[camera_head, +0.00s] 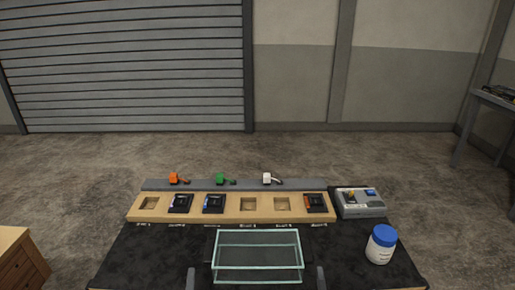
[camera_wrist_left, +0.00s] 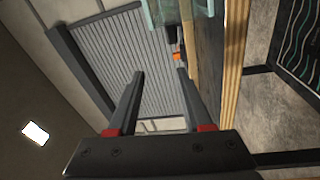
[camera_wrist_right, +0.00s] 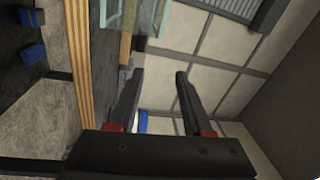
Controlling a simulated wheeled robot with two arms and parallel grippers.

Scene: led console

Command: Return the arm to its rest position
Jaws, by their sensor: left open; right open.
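My left gripper (camera_head: 190,279) shows as a dark tip at the bottom edge of the head view, left of the glass bin (camera_head: 257,234). My right gripper (camera_head: 321,278) shows likewise to the right of the bin. Both wrist views show two dark fingers spread apart with nothing between them, in the left wrist view (camera_wrist_left: 160,73) and in the right wrist view (camera_wrist_right: 160,75). Both grippers are open, empty and apart from the things on the table. Most of both arms is out of the head view.
A wooden slotted board (camera_head: 231,216) holds several dark modules. Behind it, a grey strip (camera_head: 200,185) bears orange (camera_head: 174,178), green (camera_head: 220,178) and white (camera_head: 267,178) connectors. A grey console (camera_head: 361,203) and a blue-lidded white jar (camera_head: 381,246) stand at right. Dark tabletop (camera_head: 150,258) is clear at left.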

